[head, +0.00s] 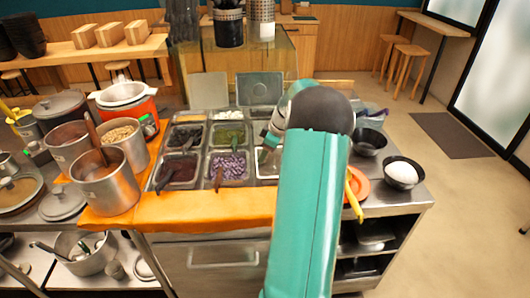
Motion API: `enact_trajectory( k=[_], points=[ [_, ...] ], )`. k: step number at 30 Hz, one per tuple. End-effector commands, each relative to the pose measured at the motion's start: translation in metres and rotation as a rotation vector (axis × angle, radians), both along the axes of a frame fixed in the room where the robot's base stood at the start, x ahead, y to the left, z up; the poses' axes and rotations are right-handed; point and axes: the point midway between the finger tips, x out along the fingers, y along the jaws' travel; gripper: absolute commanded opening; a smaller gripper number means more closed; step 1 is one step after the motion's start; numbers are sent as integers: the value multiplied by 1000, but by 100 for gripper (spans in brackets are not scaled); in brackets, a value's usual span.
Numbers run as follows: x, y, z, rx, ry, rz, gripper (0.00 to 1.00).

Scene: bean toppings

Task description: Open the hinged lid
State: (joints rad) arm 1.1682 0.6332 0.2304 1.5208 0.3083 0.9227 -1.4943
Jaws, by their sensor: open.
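A topping counter (300,195) holds several metal pans of toppings in a recessed frame. Two flat panels stand upright at its back edge: a pale one (208,90) at the left and a grey metal one (260,88) to its right. They look like raised lids, but I cannot tell which one is the hinged lid or see a hinge. My teal arm crosses the front of the counter, with its wrist over the right-hand pans.
Large metal pots (106,182) and an orange container (128,104) crowd the left side. An orange cloth (190,212) covers the front edge. A black bowl with a white item (403,173) and an orange plate (357,186) sit at the right. Floor at the right is clear.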

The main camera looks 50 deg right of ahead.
Motion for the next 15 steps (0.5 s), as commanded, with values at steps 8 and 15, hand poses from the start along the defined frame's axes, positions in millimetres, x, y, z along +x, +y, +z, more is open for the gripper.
enact_trajectory(
  k=[8, 15],
  points=[
    [1, 0, -4, -1, 0, 0, 52],
    [1, 0, -3, -1, 0, 0, 14]
  ],
)
